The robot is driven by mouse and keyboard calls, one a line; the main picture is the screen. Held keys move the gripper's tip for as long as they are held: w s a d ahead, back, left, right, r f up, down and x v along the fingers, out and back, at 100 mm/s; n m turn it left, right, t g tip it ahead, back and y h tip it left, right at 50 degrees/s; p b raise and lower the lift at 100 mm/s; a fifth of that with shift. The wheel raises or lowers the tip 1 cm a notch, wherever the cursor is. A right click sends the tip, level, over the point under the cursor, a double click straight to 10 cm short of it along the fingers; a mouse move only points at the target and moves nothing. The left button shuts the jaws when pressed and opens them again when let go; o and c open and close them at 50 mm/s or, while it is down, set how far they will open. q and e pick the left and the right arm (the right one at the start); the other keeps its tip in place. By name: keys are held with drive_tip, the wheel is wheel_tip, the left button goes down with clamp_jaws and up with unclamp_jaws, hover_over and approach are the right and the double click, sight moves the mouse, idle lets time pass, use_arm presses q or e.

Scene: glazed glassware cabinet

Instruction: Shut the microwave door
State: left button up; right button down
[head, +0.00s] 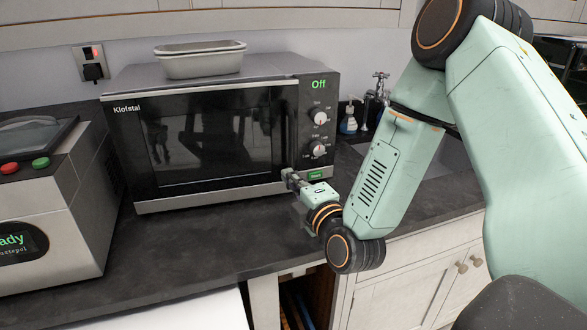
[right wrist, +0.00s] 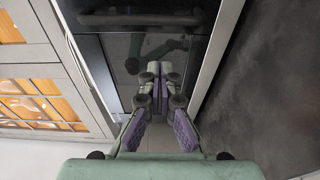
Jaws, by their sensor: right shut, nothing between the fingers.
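The microwave (head: 225,72) stands on the dark worktop with a silver front. Its door (head: 212,135) has a dark glass window and a vertical handle (head: 284,135) on the right. The door looks flush with the front, and I see no gap at its edge. My right gripper (head: 287,176) is at the door's lower right corner, beside the controls. In the right wrist view its fingers (right wrist: 160,72) are together and empty, pointing at the dark glass. I cannot tell whether they touch the door. My left gripper is not in view.
A pale dish (head: 200,62) sits on top of the microwave. A silver appliance (head: 45,200) with red and green buttons stands at left. A sink (head: 420,160), tap and soap bottle (head: 348,122) are at right. Worktop (head: 200,240) in front is clear.

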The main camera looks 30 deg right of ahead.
sight(292, 157)
drive_tip(key=w+d, duration=0.1)
drive_tip(key=w, duration=0.1)
drive_tip(key=w+d, duration=0.2)
drive_tip(key=shift+w+d+r, duration=0.1)
drive_tip(key=shift+w, duration=0.1)
drive_tip(key=w, duration=0.1)
drive_tip(key=w+d+p, duration=0.1)
drive_tip(key=w+y, duration=0.1)
drive_tip(key=shift+d+n, duration=0.3)
drive_tip(key=shift+n, duration=0.1)
drive_tip(key=shift+w+d+y+p, duration=0.25)
drive_tip(key=shift+w+y+p, duration=0.05)
drive_tip(key=shift+w+y, duration=0.1)
drive_tip(key=shift+w+r, duration=0.1)
